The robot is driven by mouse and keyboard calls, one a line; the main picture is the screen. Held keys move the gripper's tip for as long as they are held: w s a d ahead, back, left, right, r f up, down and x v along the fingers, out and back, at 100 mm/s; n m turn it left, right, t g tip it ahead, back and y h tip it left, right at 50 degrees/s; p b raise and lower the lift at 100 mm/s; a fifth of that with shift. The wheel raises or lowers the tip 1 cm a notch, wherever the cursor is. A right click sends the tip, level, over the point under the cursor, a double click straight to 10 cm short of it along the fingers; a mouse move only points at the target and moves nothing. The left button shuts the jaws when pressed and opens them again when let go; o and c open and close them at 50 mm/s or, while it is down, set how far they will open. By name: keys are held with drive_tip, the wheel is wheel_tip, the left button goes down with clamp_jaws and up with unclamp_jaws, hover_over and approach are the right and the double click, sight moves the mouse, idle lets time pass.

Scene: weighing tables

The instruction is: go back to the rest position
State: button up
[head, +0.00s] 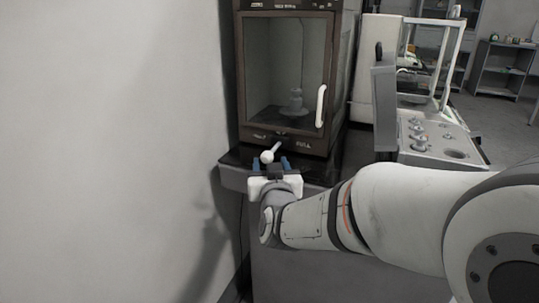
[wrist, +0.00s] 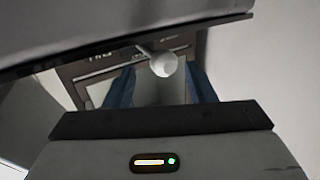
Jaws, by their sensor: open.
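My gripper (head: 270,165) is open, its blue fingers pointing at the lower front of a dark cabinet-like weighing case (head: 329,30). A white round knob on a short stalk (head: 267,157) shows just at the fingers. In the wrist view the knob (wrist: 164,64) appears between the two blue fingers (wrist: 160,88), with space on both sides. I cannot tell whether anything touches it. Behind the case's closed glass front stands a small grey object (head: 295,103).
A white vertical handle (head: 321,106) is on the case's door. The case stands on a dark-topped table (head: 236,160). A plain wall (head: 110,140) is close on the left. To the right is a grey panel with several knobs (head: 425,143) and a glass-sided balance (head: 440,55). Shelves (head: 503,70) stand farther back.

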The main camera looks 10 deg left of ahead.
drive_tip(key=shift+v, duration=0.95)
drive_tip(key=shift+w+d+r+p, duration=0.1)
drive_tip(key=shift+d+r+p, duration=0.1)
drive_tip(key=shift+r+p, duration=0.25)
drive_tip(key=s+d+r+g+h+p, duration=0.1)
drive_tip(key=s+d+r+g+p, duration=0.2)
drive_tip(key=d+p, duration=0.35)
drive_tip(key=s+d+r+g+h+p, duration=0.1)
drive_tip(key=d+r+g+p, duration=0.2)
drive_tip(key=d+r+p, duration=0.4)
drive_tip(key=s+d+r+m+g+h+p, duration=0.1)
drive_tip(key=s+d+r+m+g+p, duration=0.1)
drive_tip(key=s+d+r+g+p, duration=0.2)
drive_tip(key=s+d+r+m+g+h+p, duration=0.1)
drive_tip(key=s+d+r+g+p, duration=0.3)
drive_tip(key=s+d+p, duration=0.6)
drive_tip(key=s+h+p, duration=0.1)
drive_tip(key=s+p, duration=0.1)
drive_tip(key=s, duration=0.1)
drive_tip(key=shift+s+d+m+g+h, duration=0.15)
drive_tip(key=shift+s+m+g+h, duration=0.15)
drive_tip(key=shift+s+m, duration=0.1)
drive_tip(key=shift+r, duration=0.1)
